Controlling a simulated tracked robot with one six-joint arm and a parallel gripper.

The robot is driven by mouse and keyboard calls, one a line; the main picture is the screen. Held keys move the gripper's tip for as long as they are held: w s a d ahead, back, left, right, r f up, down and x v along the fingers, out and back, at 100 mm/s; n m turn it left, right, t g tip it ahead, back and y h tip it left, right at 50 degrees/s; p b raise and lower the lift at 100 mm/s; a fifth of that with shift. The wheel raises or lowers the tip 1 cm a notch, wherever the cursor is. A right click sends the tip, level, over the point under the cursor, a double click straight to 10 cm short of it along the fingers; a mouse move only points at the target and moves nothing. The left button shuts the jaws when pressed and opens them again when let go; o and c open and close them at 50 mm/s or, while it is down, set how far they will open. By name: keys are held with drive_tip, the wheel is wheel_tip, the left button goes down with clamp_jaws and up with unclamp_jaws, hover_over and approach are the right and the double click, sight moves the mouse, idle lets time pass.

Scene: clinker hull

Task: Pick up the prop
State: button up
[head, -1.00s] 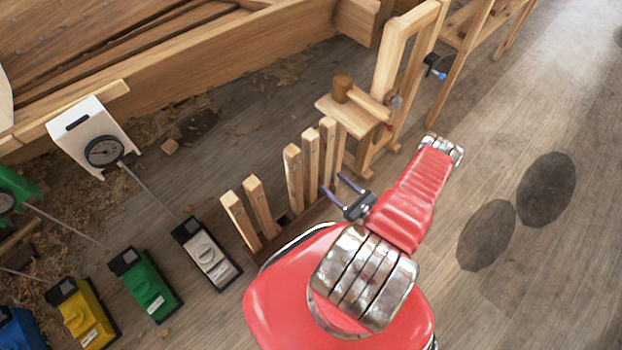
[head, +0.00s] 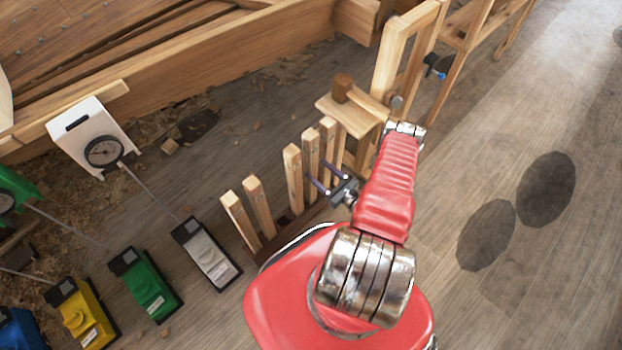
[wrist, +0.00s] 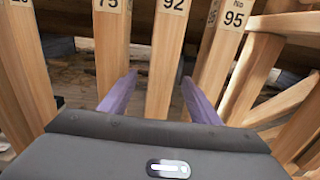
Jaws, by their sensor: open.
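The props are upright wooden posts in a row in a dark rack, with numbers near their tops. In the wrist view, the prop marked 92 (wrist: 166,55) stands in the middle, with the prop marked 75 (wrist: 111,45) to its left and the prop marked 95 (wrist: 226,60) to its right. My gripper (wrist: 158,79) is open and empty. Its purple fingers point at the 92 prop, one on each side of it in the picture; I cannot tell whether they reach around it. In the head view, my gripper (head: 319,176) is close to the right-hand props (head: 293,178).
A wooden stand with a small table and mallet-like block (head: 343,88) is just behind the props. A grey box (head: 206,254), a green box (head: 149,285) and a yellow box (head: 83,315) lie at left. Open floor (head: 530,270) is on the right.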

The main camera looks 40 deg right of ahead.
sight(315, 166)
drive_tip(key=shift+w, duration=0.2)
drive_tip(key=shift+w+a+r, duration=0.1)
drive_tip(key=shift+w+a, duration=0.05)
drive_tip(key=shift+w, duration=1.1)
drive_tip(key=shift+w+a+r, duration=0.1)
drive_tip(key=shift+w, duration=1.15)
drive_tip(key=shift+c, duration=0.6)
clamp_jaws()
